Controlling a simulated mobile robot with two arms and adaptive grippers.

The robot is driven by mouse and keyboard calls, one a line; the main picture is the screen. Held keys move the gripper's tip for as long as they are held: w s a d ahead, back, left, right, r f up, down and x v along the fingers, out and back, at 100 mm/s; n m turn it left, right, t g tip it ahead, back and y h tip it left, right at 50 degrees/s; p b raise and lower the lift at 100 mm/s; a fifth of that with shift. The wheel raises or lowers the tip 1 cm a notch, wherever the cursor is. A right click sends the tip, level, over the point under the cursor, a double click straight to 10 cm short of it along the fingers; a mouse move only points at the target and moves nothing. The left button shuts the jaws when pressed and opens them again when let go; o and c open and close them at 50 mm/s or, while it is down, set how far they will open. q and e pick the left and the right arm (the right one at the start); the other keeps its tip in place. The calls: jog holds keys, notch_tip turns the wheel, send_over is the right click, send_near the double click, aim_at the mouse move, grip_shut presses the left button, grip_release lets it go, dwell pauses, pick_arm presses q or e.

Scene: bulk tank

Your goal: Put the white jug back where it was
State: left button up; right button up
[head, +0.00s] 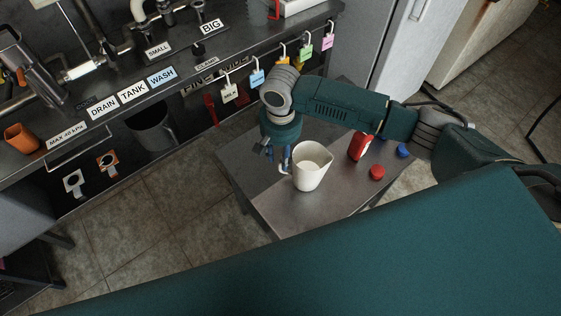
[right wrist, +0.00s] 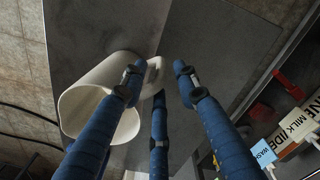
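The white jug (head: 313,168) stands upright on a small grey metal table (head: 272,207), its handle to the left in the head view. In the right wrist view, the jug (right wrist: 85,105) lies to the left, with its handle (right wrist: 154,76) pointing toward the space between my fingers. My right gripper (head: 285,158) is beside the handle. In the right wrist view, its blue fingers (right wrist: 158,75) are spread, with a gap between the handle and the right finger. Whether any finger touches the jug cannot be told. My left gripper does not show.
A red container (head: 359,147), a red lid (head: 377,172) and a blue lid (head: 403,151) are on the small table, right of the jug. A dark bench (head: 225,48) with labels and hanging tags runs behind. The table's front is clear.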

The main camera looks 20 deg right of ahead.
notch_tip(320, 180, up, 7)
jog(key=shift+r, duration=0.15)
dwell(0.6)
